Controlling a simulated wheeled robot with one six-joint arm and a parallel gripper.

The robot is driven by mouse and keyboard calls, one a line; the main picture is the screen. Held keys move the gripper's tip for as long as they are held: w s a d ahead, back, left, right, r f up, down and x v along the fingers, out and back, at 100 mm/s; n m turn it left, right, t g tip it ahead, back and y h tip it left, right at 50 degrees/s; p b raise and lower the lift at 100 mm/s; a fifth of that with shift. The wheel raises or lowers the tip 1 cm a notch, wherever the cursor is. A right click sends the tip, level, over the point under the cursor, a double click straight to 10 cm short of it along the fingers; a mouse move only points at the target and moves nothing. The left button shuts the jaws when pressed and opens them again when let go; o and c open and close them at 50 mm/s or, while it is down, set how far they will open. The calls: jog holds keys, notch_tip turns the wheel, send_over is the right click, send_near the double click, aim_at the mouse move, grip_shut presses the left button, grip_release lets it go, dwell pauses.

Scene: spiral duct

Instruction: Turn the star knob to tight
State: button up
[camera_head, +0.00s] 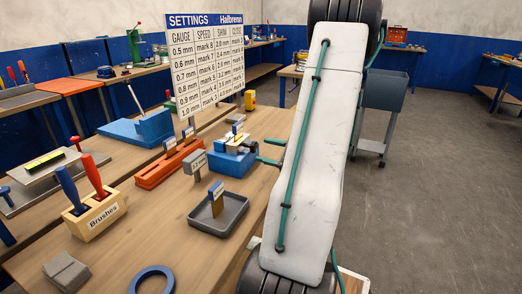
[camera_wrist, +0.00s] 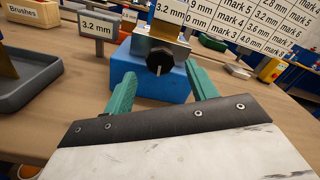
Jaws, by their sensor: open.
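The star knob (camera_wrist: 160,61) is black and sits on the front of a metal block on a blue fixture (camera_wrist: 150,84) in the wrist view. My gripper (camera_wrist: 157,85) is open, with one green finger on each side of the knob and apart from it. Nothing is between the fingers except the view of the knob and the blue base. In the head view the blue fixture (camera_head: 228,164) stands near the table's right edge, with my green fingertips (camera_head: 272,152) to its right.
A grey tray (camera_head: 218,218) and a grey "3.2 mm" sign (camera_wrist: 92,26) stand close by. An orange rail (camera_head: 170,165), a blue machine (camera_head: 140,128), a brush holder (camera_head: 94,215) and a settings board (camera_head: 207,62) share the table.

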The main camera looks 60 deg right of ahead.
jog(key=s, duration=0.4)
jog(key=shift+s+d, duration=0.2)
jog(key=shift+s, duration=0.2)
jog(key=shift+s, duration=0.1)
